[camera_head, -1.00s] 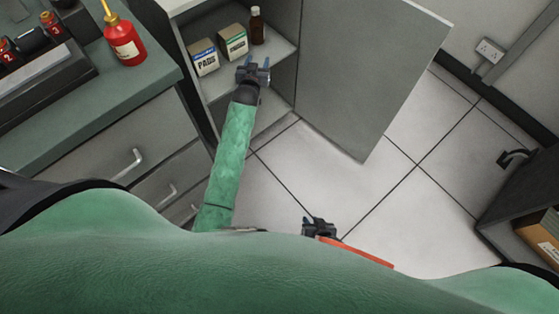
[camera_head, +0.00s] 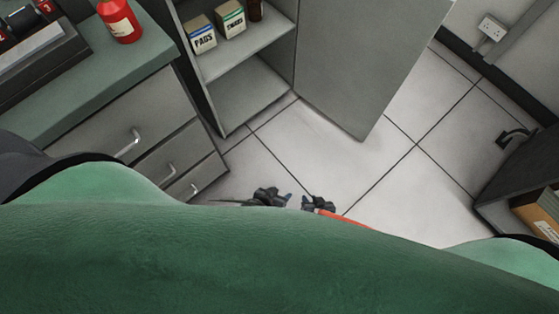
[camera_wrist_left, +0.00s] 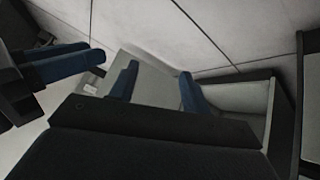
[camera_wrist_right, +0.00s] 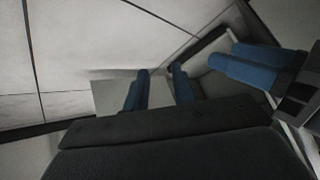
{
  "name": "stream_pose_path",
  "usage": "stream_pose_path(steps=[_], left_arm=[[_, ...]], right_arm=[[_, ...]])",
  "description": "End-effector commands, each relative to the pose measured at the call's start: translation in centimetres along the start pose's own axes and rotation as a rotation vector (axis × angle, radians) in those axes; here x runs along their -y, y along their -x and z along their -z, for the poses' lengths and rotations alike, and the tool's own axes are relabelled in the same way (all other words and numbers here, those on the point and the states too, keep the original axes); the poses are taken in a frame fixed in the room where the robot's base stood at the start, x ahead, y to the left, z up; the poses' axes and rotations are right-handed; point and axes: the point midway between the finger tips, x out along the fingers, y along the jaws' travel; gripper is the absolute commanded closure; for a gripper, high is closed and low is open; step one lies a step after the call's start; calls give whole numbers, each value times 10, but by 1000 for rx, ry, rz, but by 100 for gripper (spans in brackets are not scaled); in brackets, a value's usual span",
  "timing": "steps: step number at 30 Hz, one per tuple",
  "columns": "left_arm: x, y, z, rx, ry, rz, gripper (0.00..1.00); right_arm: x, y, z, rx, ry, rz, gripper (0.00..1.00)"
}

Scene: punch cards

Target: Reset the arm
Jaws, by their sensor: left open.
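My left gripper (camera_head: 275,197) hangs low in front of my body, over the tiled floor, and is empty. In the left wrist view its two blue fingers (camera_wrist_left: 158,78) stand apart. My right gripper (camera_head: 315,203) hangs close beside it on the right, also empty. Its blue fingers (camera_wrist_right: 160,78) stand apart in the right wrist view. The fingers of each gripper show at the side of the other's wrist view. Most of both arms is hidden below my green body.
An open cabinet (camera_head: 255,95) holds a PADS box (camera_head: 203,38), a second box (camera_head: 231,18) and a brown bottle (camera_head: 255,10). Its door (camera_head: 350,60) stands open to the right. A drawer unit (camera_head: 120,130) carries a red bottle (camera_head: 121,20). The floor (camera_head: 320,150) between is clear.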

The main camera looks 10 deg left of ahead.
Motion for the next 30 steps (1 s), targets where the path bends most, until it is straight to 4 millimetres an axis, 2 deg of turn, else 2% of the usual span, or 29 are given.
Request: stream_pose_path(steps=[16, 20, 23, 26, 30], left_arm=[[0, 0, -1, 2, 0, -1, 52], [-1, 11, 11, 14, -1, 2, 52], [-3, 37, 37, 50, -4, 8, 52], [-4, 77, 73, 110, -8, 19, 52], [-5, 143, 121, 210, -12, 39, 52]], right_arm=[[-1, -1, 2, -2, 1, -1, 74], [-1, 11, 12, 14, 2, -4, 74], [1, 37, 38, 49, 5, -10, 74], [3, 77, 74, 109, 9, -20, 74], [4, 143, 122, 208, 12, -40, 74]])
